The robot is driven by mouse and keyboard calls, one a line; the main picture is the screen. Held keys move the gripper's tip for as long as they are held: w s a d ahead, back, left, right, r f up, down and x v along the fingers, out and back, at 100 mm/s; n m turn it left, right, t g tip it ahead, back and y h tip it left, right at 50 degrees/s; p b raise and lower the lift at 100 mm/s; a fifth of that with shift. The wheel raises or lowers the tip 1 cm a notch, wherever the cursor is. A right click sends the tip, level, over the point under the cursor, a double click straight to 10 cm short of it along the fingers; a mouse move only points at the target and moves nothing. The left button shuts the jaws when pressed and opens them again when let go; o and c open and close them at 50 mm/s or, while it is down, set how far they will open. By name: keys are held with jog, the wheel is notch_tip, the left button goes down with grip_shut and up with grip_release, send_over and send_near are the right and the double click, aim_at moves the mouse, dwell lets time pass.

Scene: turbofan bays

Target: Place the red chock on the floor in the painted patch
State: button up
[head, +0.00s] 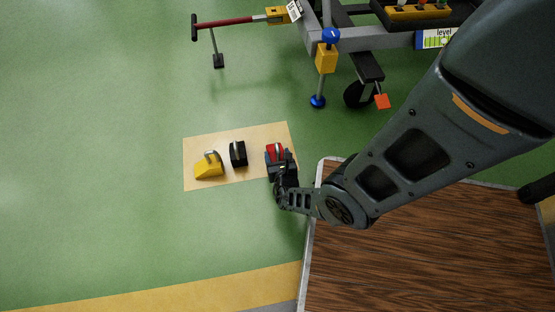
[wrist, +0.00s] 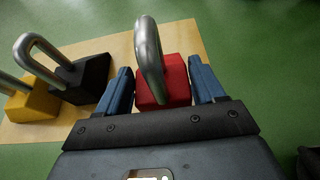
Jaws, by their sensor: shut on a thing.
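The red chock (wrist: 178,78) with a metal loop handle is between the two blue fingers of my gripper (wrist: 163,88) in the wrist view. My gripper is shut on it. In the head view the red chock (head: 275,151) shows at the right end of the tan painted patch (head: 225,141) on the green floor, with my gripper (head: 279,160) over it. The chock appears over the patch, near its right edge. Its underside is hidden, so I cannot tell whether it touches the floor.
On the patch stand a black chock (head: 238,154) and a yellow chock (head: 208,165), left of the red one. A brown wood-topped surface (head: 420,260) lies at the lower right. A wheeled cart (head: 375,38) with a red-handled tow bar (head: 228,22) stands behind. Green floor is clear on the left.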

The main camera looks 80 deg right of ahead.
jog(key=shift+f, duration=0.45)
jog(key=o, duration=1.4)
